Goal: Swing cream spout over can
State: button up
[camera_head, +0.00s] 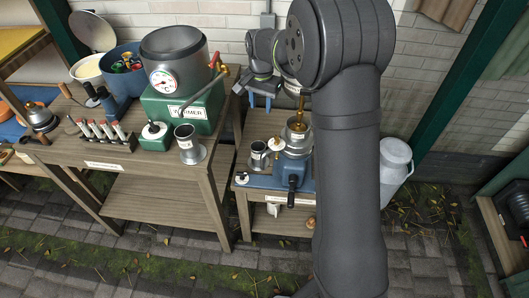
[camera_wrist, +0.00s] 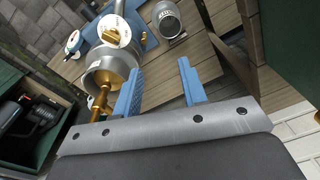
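The separator (camera_head: 297,137) has a metal bowl on a blue base. Its bowl (camera_wrist: 108,68) also shows in the wrist view, with a brass spout (camera_wrist: 101,99) projecting toward my gripper. A small metal can (camera_head: 257,154) stands left of the separator in the head view; a labelled can (camera_wrist: 167,20) stands beside the blue base in the wrist view. My gripper (camera_wrist: 158,90) is open and empty, its two blue fingers apart. The brass spout lies just outside the left finger; whether they touch I cannot tell. In the head view my gripper (camera_head: 262,100) is behind the separator, near the wall.
A wooden table (camera_head: 150,200) at left holds a green warmer (camera_head: 185,105), another metal can (camera_head: 187,148) and a rack of tubes (camera_head: 100,132). A grey milk can (camera_head: 395,165) stands at right. My arm hides part of the separator's right side.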

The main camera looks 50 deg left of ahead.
jog(key=s+d+r+m, duration=0.3)
jog(key=s+d+m, duration=0.15)
jog(key=d, duration=0.35)
send_near(264, 153)
jog(key=shift+m, duration=0.45)
jog(key=f, duration=0.9)
jog(key=shift+a+f, duration=0.25)
jog(key=shift+f, duration=0.15)
grip_shut()
